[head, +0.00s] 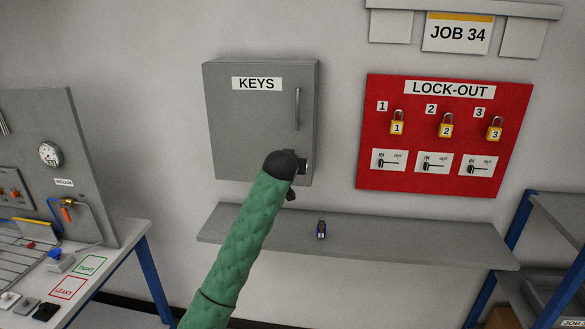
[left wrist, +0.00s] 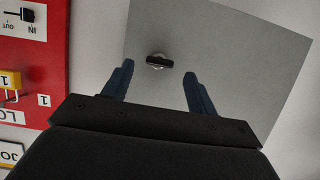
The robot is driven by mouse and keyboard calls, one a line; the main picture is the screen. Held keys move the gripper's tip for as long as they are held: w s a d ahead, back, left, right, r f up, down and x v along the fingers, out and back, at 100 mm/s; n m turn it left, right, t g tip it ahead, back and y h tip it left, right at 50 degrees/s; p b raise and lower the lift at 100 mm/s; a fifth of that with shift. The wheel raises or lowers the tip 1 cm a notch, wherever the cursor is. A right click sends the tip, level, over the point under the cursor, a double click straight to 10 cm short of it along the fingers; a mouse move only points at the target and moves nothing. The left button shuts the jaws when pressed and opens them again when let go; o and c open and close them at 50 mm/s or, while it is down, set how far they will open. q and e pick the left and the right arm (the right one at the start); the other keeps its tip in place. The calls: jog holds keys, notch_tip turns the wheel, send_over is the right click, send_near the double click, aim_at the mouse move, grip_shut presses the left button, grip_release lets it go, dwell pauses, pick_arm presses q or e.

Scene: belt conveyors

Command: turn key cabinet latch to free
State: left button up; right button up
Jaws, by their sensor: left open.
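The grey key cabinet (head: 262,125) hangs on the wall, its door shut, with a KEYS label (head: 257,84) and a vertical handle (head: 297,109). My left arm reaches up to its lower right corner, hiding most of my left gripper and the latch in the head view. In the left wrist view the latch (left wrist: 159,62) is a small dark bar on a round base on the cabinet face (left wrist: 225,60). The bar lies about level in that picture. My left gripper (left wrist: 158,70) is open, its blue fingers either side of the latch; contact cannot be told. My right gripper is not in view.
A red lock-out board (head: 440,135) with numbered yellow padlocks and switches hangs to the right. A grey shelf (head: 400,243) runs below the cabinet, carrying a small blue item (head: 321,229). A workbench (head: 110,240) stands at left, a blue-framed rack (head: 510,230) at right.

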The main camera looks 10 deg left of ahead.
pick_arm(q)
jog(key=shift+b+v, duration=0.65)
jog(key=shift+v, duration=1.2)
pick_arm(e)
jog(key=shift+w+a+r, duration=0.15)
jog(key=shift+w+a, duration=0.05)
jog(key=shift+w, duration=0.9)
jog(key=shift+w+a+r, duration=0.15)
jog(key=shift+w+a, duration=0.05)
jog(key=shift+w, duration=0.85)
